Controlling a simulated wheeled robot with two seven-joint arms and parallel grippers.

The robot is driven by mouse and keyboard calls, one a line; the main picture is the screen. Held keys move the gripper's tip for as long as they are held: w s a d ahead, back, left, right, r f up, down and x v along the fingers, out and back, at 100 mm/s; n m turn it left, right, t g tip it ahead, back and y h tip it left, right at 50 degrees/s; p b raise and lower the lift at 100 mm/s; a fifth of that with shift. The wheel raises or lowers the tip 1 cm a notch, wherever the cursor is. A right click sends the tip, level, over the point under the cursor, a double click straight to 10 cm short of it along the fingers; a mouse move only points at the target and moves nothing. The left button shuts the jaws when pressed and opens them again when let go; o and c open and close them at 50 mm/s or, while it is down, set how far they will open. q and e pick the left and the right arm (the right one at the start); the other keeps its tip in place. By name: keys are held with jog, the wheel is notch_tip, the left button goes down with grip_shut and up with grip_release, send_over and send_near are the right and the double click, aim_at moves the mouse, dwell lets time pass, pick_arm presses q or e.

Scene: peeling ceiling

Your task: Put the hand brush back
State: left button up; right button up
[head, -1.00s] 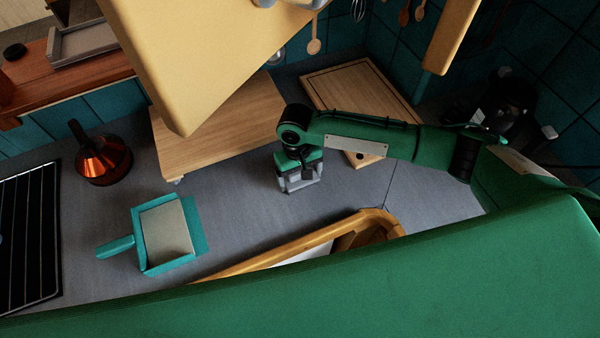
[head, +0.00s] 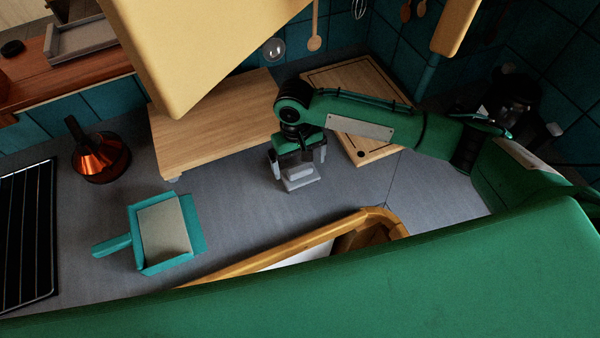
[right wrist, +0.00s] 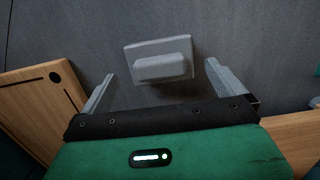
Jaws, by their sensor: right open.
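A light grey block with a raised grip (right wrist: 160,62), which I take for the hand brush, lies flat on the grey counter. It also shows in the head view (head: 299,181). My right gripper (head: 298,164) is open just above it, and in the right wrist view the two fingers (right wrist: 160,72) stand apart on either side of its near part. Whether they touch it I cannot tell. A teal dustpan (head: 197,215) with a beige inner face and a handle to the left lies on the counter left of the gripper. My left gripper is not in view.
A wooden board (head: 215,125) lies behind the gripper, and a grooved cutting board (head: 350,85) behind right. A copper funnel-shaped pot (head: 100,158) and a black rack (head: 25,235) are at left. A yellow cabinet (head: 190,45) hangs overhead. A wood-rimmed sink-like opening (head: 300,245) is in front.

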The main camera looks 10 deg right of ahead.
aim_at(298, 165)
jog(key=r, duration=0.2)
jog(key=r+b, duration=0.1)
jog(key=r, duration=0.4)
jog(key=shift+w+a, duration=0.1)
jog(key=shift+w, duration=0.3)
jog(key=shift+f, duration=0.1)
